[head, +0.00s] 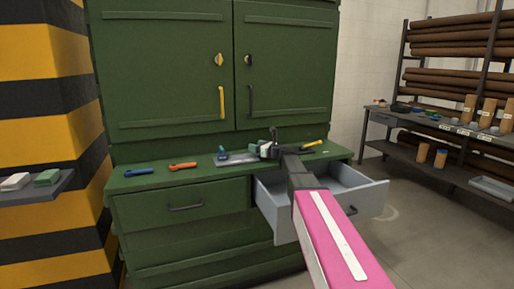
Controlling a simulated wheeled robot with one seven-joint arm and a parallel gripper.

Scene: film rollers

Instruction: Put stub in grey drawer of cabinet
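The green cabinet (180,235) stands in front of me with its grey drawer (365,197) pulled open at the right; the part of its inside that shows looks empty. My arm crosses in front of this drawer and hides part of it. My gripper (270,147) is over the cabinet's worktop, just above and behind the drawer. Its fingers are small and dark here, and I cannot tell whether they are open or hold anything. I cannot make out the stub for certain; a small pale bit (325,152) lies on the worktop right of my gripper.
On the worktop lie a blue-handled tool (139,171), an orange-handled tool (183,166), a flat grey piece (232,160) and a yellow-handled tool (313,143). The upper doors and green drawer (150,207) are closed. A striped pillar stands left, a shelf rack right.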

